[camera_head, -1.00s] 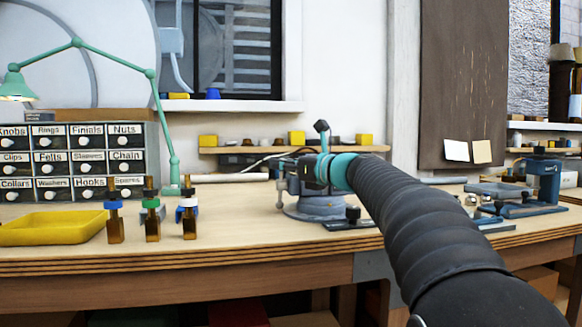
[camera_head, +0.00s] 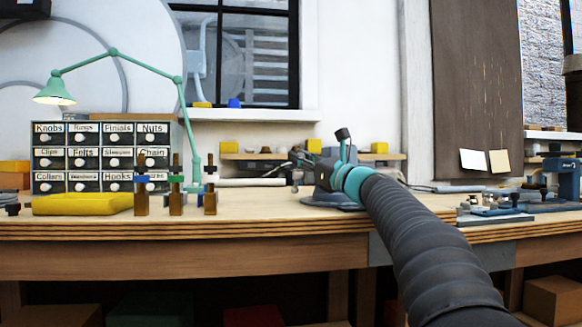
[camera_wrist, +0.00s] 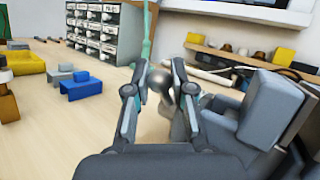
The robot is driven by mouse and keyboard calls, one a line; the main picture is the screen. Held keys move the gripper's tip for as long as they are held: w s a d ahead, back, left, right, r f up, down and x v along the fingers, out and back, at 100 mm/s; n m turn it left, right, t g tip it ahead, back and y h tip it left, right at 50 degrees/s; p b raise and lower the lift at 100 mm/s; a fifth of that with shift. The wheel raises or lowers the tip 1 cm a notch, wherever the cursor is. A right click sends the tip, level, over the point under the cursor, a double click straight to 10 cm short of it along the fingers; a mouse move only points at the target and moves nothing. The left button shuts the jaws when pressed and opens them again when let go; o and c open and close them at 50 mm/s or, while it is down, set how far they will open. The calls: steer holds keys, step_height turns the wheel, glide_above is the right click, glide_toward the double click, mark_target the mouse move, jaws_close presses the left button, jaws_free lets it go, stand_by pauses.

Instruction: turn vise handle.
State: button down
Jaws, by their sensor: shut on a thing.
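My gripper (camera_wrist: 160,75) is shut on the vise handle, whose rounded grey metal end (camera_wrist: 159,82) shows blurred between the two fingers in the wrist view. The rest of the handle is hidden behind the fingers. The grey-blue vise (camera_wrist: 270,110) fills the right of the wrist view, close beside my gripper. In the head view, my arm hides most of the vise, and its round base (camera_head: 328,201) shows on the bench.
A blue tool (camera_head: 565,178) is at the far right.

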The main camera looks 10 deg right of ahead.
steer(key=c, duration=1)
jaws_free()
steer(key=shift+a, duration=0.1)
steer(key=shift+s+d+f, duration=0.2)
steer(key=shift+s+d, duration=0.2)
steer(key=shift+s, duration=0.05)
steer(key=s+d, duration=0.2)
steer(key=s, duration=0.1)
steer(key=s+d, duration=0.5)
steer(key=s, duration=0.1)
steer(key=shift+s+d, duration=0.2)
steer(key=shift+d, duration=0.1)
